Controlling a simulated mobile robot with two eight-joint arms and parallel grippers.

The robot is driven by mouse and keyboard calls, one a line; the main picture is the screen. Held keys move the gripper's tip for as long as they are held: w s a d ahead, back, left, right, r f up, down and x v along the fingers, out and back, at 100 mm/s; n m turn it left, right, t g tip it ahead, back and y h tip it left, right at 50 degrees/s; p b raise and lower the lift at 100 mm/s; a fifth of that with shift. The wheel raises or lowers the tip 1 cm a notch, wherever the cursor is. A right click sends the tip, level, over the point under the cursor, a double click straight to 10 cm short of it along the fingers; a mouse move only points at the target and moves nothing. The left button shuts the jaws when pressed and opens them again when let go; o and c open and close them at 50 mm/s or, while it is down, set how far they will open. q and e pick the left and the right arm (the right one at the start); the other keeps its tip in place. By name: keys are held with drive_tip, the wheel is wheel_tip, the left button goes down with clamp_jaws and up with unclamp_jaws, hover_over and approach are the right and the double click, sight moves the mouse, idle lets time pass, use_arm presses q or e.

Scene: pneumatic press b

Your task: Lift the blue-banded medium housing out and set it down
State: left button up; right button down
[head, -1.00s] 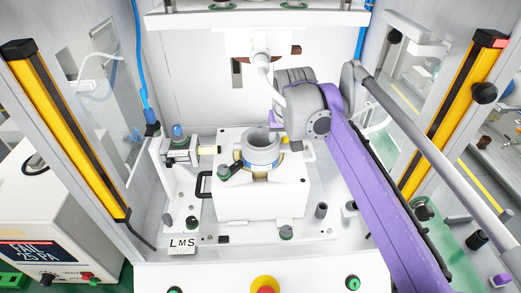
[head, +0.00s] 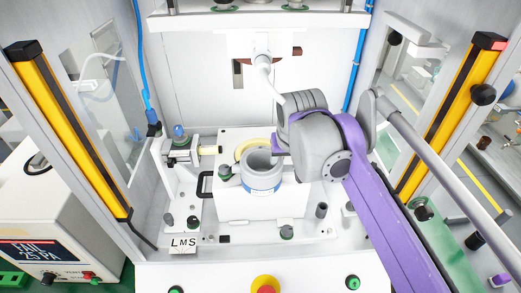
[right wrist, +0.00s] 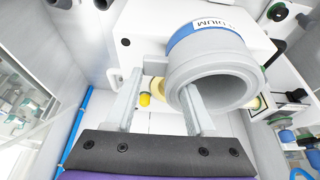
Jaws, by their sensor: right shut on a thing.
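The medium housing (head: 262,178) is a grey hollow cylinder with a blue band and a white label. In the right wrist view the housing (right wrist: 215,68) shows a label partly reading "MEDIUM". My right gripper (head: 277,148) is shut on its wall; in the wrist view one finger of the gripper (right wrist: 162,90) is in the bore and the other outside. The housing is off its seat, held in front of the yellow ring (head: 243,152) on the white fixture block (head: 232,206). Its clearance above the block is hard to judge. My left gripper is not in view.
A black handle (head: 201,184) and a clamp (head: 182,150) stand left of the block. A dark-capped pin (head: 226,173) is close to the housing's left side. The press head hangs above. An "LMS" plate (head: 183,244) and several small posts are on the base.

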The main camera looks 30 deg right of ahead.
drive_tip(key=s+a, duration=0.1)
drive_tip(key=s, duration=0.1)
drive_tip(key=s+a, duration=0.1)
drive_tip(key=shift+s, duration=0.35)
idle(0.6)
